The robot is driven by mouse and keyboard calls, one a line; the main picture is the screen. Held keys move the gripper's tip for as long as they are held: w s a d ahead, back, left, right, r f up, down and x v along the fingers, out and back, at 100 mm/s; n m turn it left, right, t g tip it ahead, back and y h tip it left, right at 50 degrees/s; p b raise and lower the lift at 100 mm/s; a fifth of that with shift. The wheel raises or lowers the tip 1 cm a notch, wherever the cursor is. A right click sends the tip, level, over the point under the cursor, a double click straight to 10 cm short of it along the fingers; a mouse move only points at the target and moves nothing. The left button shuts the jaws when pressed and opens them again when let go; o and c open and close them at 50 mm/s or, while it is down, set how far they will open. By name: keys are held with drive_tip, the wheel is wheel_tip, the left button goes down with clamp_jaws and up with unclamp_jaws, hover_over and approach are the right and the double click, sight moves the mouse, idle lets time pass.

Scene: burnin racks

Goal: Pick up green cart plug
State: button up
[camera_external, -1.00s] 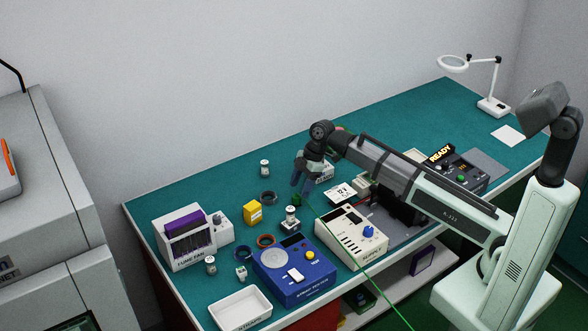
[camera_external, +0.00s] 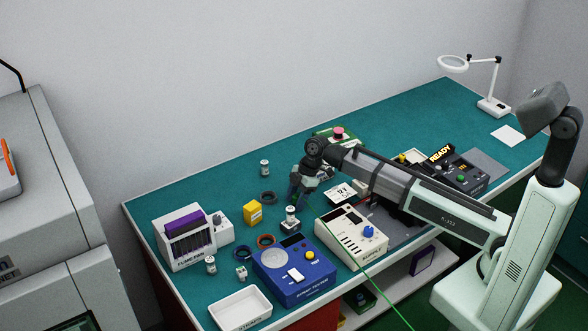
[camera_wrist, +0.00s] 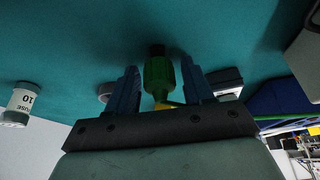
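The green cart plug (camera_wrist: 158,76) lies between the two blue fingers of my gripper (camera_wrist: 160,90) in the wrist view. A gap shows on each side of it, so my gripper is open around the plug and not closed on it. A yellow piece shows at the plug's near end. In the external view my gripper (camera_external: 298,200) is low over the green bench top, and its fingers largely hide the plug. A thin green cord (camera_external: 378,285) runs from that area over the bench's front edge.
A fuse canister (camera_wrist: 22,103) is left in the wrist view.

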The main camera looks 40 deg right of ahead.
drive_tip(key=c, duration=0.9)
drive_tip(key=shift+r, duration=0.1)
